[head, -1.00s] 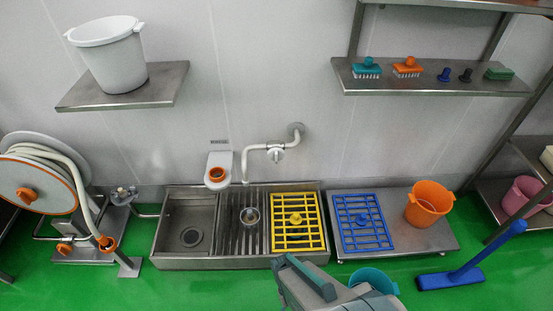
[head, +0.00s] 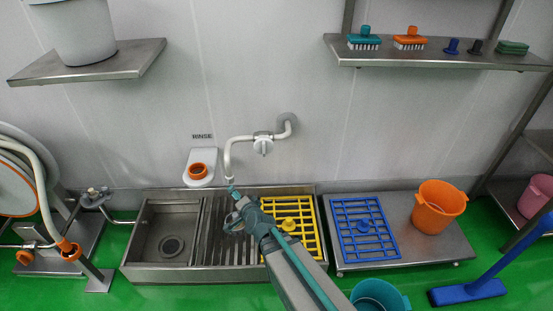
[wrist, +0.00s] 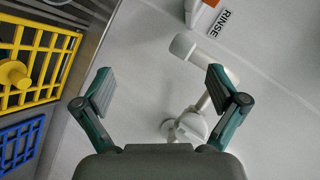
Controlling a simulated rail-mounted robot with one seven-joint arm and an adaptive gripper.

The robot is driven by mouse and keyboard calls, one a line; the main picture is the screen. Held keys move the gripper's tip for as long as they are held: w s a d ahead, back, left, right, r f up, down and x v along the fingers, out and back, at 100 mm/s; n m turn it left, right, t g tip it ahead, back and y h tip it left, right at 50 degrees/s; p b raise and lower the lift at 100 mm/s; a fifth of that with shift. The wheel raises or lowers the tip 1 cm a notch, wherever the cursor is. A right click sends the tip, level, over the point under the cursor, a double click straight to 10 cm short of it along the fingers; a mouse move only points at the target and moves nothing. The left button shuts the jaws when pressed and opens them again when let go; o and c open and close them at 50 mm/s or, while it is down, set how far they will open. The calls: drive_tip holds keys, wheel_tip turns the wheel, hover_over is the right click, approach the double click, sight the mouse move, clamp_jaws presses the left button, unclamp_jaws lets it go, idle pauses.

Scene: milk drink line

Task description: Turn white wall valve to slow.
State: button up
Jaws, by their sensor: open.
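The white wall valve (head: 263,143) sits on a white pipe (head: 237,140) that comes out of the grey wall and bends down above the sink. No slow marking is readable.
A RINSE sign (head: 202,136) is above an orange-ringed wall holder (head: 198,171). The steel sink (head: 150,273) holds a yellow grate (head: 309,238). A blue grate (head: 362,228) and orange bucket (head: 438,207) stand to the right.

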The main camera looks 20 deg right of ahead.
drive_tip(key=w+d+r+m+t+h, duration=0.3)
drive_tip(key=d+r+m, duration=0.2)
drive_tip(key=d+r, duration=0.15)
drive_tip(key=m+t+h, duration=0.2)
drive_tip(key=m+h, duration=0.1)
drive_tip(key=m, duration=0.2)
approach(264, 151)
drive_tip(key=x, duration=1.1)
drive_tip(key=shift+c, duration=0.2)
drive_tip(key=c, duration=1)
drive_tip(key=shift+o, duration=0.2)
drive_tip(key=shift+n+p, duration=0.3)
drive_tip(key=shift+n, duration=0.2)
drive_tip(key=shift+r+n+p, duration=0.1)
drive_tip(key=shift+n+p, duration=0.65)
drive_tip(key=shift+n, duration=0.15)
drive_tip(key=shift+n+p, duration=1.05)
drive_tip(key=shift+n, duration=0.55)
